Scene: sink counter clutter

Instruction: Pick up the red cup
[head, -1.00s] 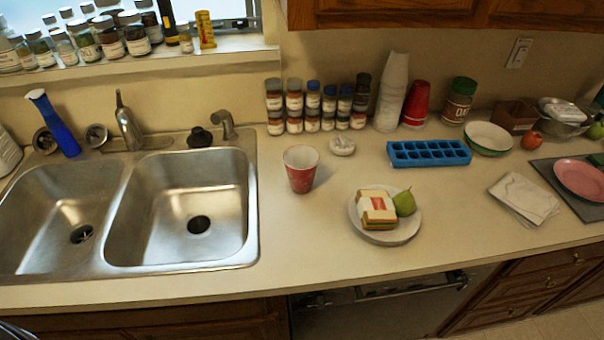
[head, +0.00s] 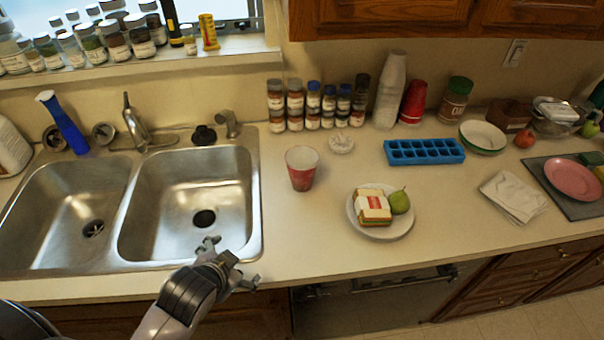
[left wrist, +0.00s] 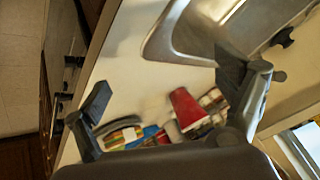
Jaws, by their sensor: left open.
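The red cup (head: 301,172) stands upright on the counter just right of the sink, with its pale inside showing from above. It also shows in the left wrist view (left wrist: 187,108), between my open fingers and some way beyond them. My left gripper (head: 233,262) is open and empty above the front edge of the sink, to the lower left of the cup and apart from it. Its fingers also show in the left wrist view (left wrist: 170,105). My right gripper is not seen.
A plate (head: 381,232) with a sandwich (head: 373,206) and a pear (head: 399,202) lies right of the cup. A white lump-like item (head: 341,143) and spice jars (head: 311,105) are behind it. A blue ice tray (head: 424,151) is farther right. The counter in front of the cup is clear.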

